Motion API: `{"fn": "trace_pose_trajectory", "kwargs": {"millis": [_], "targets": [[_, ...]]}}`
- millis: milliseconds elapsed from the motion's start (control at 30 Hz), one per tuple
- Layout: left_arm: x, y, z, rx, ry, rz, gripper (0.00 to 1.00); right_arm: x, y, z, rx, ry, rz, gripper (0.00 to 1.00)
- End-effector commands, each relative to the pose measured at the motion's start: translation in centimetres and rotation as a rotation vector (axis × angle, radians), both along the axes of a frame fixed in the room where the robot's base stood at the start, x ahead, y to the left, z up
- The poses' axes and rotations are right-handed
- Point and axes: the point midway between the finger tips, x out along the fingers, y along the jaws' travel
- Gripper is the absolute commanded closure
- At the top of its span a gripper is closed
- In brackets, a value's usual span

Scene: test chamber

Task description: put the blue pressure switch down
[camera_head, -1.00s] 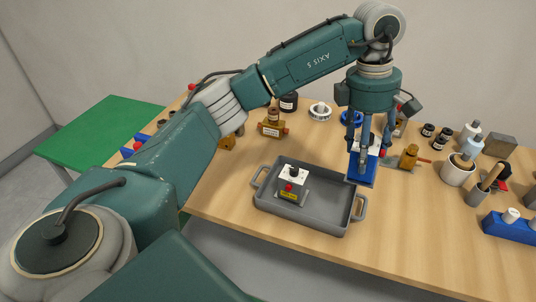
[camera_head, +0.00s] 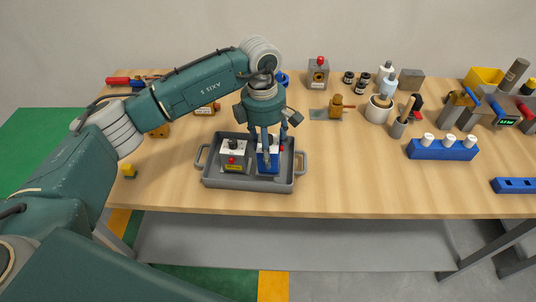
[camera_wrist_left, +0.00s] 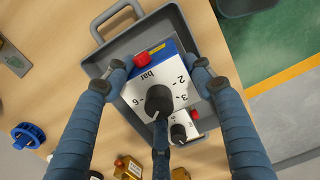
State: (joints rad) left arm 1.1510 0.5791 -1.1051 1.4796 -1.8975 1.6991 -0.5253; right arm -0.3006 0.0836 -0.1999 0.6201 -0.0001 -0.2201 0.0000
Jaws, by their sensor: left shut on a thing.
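My left gripper (camera_head: 272,148) points down and is shut on the blue pressure switch (camera_head: 266,162). The switch has a blue body, a white face, a black knob and a red button. It is upright over the right half of the grey tray (camera_head: 248,184). I cannot tell whether its base touches the tray floor. In the left wrist view, the fingers of my left gripper (camera_wrist_left: 159,80) surround the switch (camera_wrist_left: 160,82) above the tray (camera_wrist_left: 170,22). A second white-faced switch with a yellow label (camera_head: 234,150) stands in the tray's left half. My right gripper is not in view.
The tray stands near the front edge of the wooden table. A brass fitting (camera_head: 336,106), a white cup (camera_head: 379,110) and a blue block with white pegs (camera_head: 440,149) are to the right.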

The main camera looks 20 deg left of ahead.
Motion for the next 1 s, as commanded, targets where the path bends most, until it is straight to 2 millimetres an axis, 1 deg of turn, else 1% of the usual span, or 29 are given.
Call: {"fn": "trace_pose_trajectory", "kwargs": {"millis": [167, 267, 433, 500, 633, 667, 700, 1000], "targets": [[0.0, 0.0, -1.0, 0.0, -0.001, -0.001, 0.87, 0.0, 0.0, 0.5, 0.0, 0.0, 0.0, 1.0], [-0.1, 0.0, -2.1, 0.0, 0.002, -0.001, 0.87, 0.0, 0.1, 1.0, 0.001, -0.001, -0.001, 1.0], [0.0, 0.0, -4.5, -0.001, 0.001, 0.0, 0.87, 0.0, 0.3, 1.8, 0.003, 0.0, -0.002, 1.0], [0.1, 0.0, -4.9, 0.0, -0.002, -0.001, 0.87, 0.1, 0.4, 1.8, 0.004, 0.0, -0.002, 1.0], [0.1, 0.0, -4.9, 0.0, -0.003, -0.002, 0.87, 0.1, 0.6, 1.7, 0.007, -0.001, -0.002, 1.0], [0.0, 0.0, -5.0, 0.001, -0.002, -0.001, 0.44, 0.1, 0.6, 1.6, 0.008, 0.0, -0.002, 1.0], [0.0, 0.0, -5.0, 0.001, -0.002, -0.001, 0.37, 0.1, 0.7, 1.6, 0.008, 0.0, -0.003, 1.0], [0.1, 0.0, -4.9, 0.001, -0.002, -0.001, 0.37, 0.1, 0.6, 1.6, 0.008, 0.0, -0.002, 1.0]]}}
